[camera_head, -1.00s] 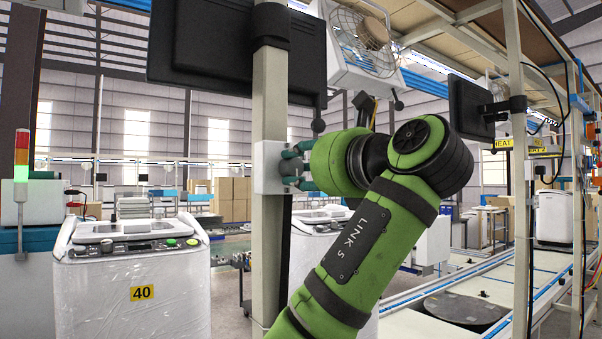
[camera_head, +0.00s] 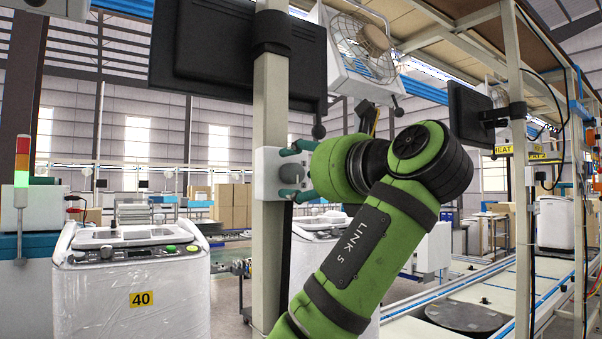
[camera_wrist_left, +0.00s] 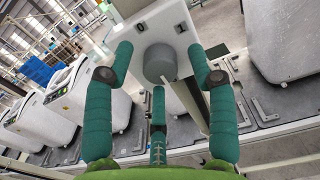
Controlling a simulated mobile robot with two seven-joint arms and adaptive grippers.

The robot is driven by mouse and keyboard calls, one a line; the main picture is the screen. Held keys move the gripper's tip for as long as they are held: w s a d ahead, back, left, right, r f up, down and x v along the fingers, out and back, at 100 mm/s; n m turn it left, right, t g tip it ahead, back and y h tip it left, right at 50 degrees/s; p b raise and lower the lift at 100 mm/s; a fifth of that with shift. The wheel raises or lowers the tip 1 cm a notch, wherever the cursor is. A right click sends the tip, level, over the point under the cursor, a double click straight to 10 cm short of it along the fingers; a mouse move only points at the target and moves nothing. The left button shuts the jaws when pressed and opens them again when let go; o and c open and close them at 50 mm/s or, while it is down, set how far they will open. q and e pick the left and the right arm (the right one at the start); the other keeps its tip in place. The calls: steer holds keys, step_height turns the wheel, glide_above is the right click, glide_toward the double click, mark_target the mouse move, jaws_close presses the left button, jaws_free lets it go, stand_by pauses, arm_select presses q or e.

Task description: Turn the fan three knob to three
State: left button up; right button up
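A grey round knob (camera_wrist_left: 160,63) sticks out from a white control box (camera_wrist_left: 150,32) in the left wrist view. The same box (camera_head: 266,165) is fixed to a beige post in the head view. My left gripper (camera_wrist_left: 160,75) is open in front of the box. Two green fingers stand to the left and right of the knob, and a third is below it. The fingers look apart from the knob, and nothing is held. In the head view my left gripper (camera_head: 297,170) partly hides the box front. My right gripper is not in view.
The beige post (camera_head: 267,250) carries a dark monitor (camera_head: 210,50) above the box. A fan (camera_head: 362,47) hangs at upper right of it. A white washer marked 40 (camera_head: 130,290) stands at left. A conveyor line (camera_head: 470,290) runs at right.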

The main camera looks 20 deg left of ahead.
arm_select(q)
steer(key=shift+s+d, duration=0.1)
steer(key=v, duration=0.7)
steer(key=shift+d, duration=0.1)
